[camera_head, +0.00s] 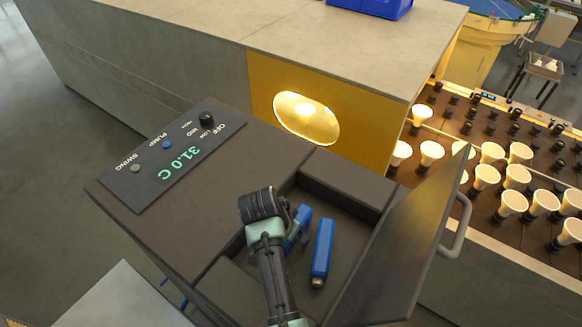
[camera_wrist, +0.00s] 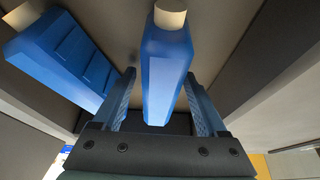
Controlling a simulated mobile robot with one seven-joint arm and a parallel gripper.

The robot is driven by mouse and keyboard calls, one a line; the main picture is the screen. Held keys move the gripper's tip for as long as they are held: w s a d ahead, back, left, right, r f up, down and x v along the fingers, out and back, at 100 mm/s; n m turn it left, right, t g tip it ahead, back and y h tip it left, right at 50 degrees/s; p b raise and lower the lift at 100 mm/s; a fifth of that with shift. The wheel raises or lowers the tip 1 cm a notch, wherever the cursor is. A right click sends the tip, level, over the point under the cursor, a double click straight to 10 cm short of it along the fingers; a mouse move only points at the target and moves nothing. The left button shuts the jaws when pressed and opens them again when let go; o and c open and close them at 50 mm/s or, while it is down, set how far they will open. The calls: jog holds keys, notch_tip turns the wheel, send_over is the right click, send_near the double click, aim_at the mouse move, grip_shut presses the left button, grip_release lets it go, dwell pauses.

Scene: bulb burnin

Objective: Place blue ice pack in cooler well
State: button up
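Two blue ice packs with pale caps lie in the open well (camera_head: 340,283) of the dark cooler (camera_head: 130,200). One ice pack (camera_head: 321,250) is fully visible, cap toward the picture's bottom; it appears to be the ribbed pack (camera_wrist: 60,62) at left in the wrist view. The other ice pack (camera_head: 303,214) is partly hidden by my gripper (camera_head: 290,238). In the wrist view this second pack (camera_wrist: 165,70) sits between the fingers of my gripper (camera_wrist: 161,75), with a visible gap at the left finger. The fingers look open; contact at the right finger is unclear.
The cooler's raised lid (camera_head: 405,240) with a handle stands at the right. Its control panel (camera_head: 170,155) reads 31.0 C. A grey cabinet (camera_head: 300,45) with a lit yellow opening is behind. A rack of bulbs (camera_head: 500,170) stands at the right.

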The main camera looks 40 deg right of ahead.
jog(key=shift+r, duration=0.1)
jog(key=b+v, duration=0.1)
jog(key=v, duration=1.1)
jog(key=w+a+r+n+t, duration=0.3)
jog(key=w+r+t, duration=0.15)
jog(key=r, duration=0.55)
jog(key=w+a+r+n+t, duration=0.2)
jog(key=w+a+r+t, duration=0.3)
jog(key=r, duration=0.6)
jog(key=w+a+r+n+t, duration=0.25)
jog(key=r+t, duration=0.35)
jog(key=r, duration=0.4)
jog(key=s+a+r+n+t+y, duration=0.2)
jog(key=s+a+r+n+t, duration=0.1)
jog(key=s+r, duration=0.5)
jog(key=s+a+r+n+t+y, duration=0.2)
jog(key=s+a+r+t, duration=0.4)
jog(key=r, duration=0.9)
jog(key=shift+s+n+t, duration=0.75)
jog(key=shift+s+n, duration=0.1)
jog(key=shift+s, duration=0.25)
